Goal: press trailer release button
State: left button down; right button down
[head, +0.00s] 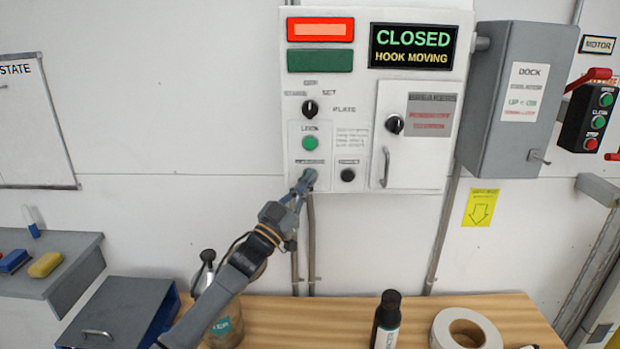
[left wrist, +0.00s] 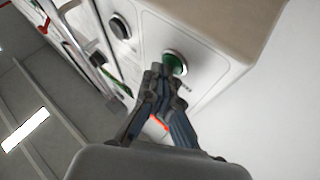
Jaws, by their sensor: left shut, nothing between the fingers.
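The control panel (head: 335,75) is on the wall, with a display (head: 412,46) reading "CLOSED / HOOK MOVING". My left gripper (head: 301,188) is shut and empty, its fingertips at the lower left button of the panel and mostly covering it. In the left wrist view, the shut fingertips (left wrist: 158,76) are right beside a green round button (left wrist: 176,62); I cannot tell whether they touch or press it. A green button (head: 310,142) sits above, and a black button (head: 348,175) to the right, also in the left wrist view (left wrist: 120,27). The small labels are unreadable. My right gripper is out of view.
A red lamp (head: 320,29) is lit above a dark green one (head: 320,60). A cabinet door with a handle (head: 384,167) is right of the buttons. A wooden bench (head: 300,320) below holds a black bottle (head: 387,318) and a tape roll (head: 440,328). A grey box (head: 515,95) juts out at right.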

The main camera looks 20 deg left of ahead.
pick_arm(q)
jog(key=shift+s, duration=0.15)
jog(key=shift+s+d+p, duration=0.2)
jog(key=shift+s+p, duration=0.25)
jog(key=shift+s, duration=0.2)
jog(key=s+p, duration=0.1)
jog(key=s, duration=0.1)
jog(key=s+d+p, duration=0.1)
jog(key=s, duration=0.1)
jog(key=shift+s+d+p, duration=0.2)
jog(key=shift+s+p, duration=0.15)
jog(key=shift+s, duration=0.05)
jog(key=shift+f, duration=0.1)
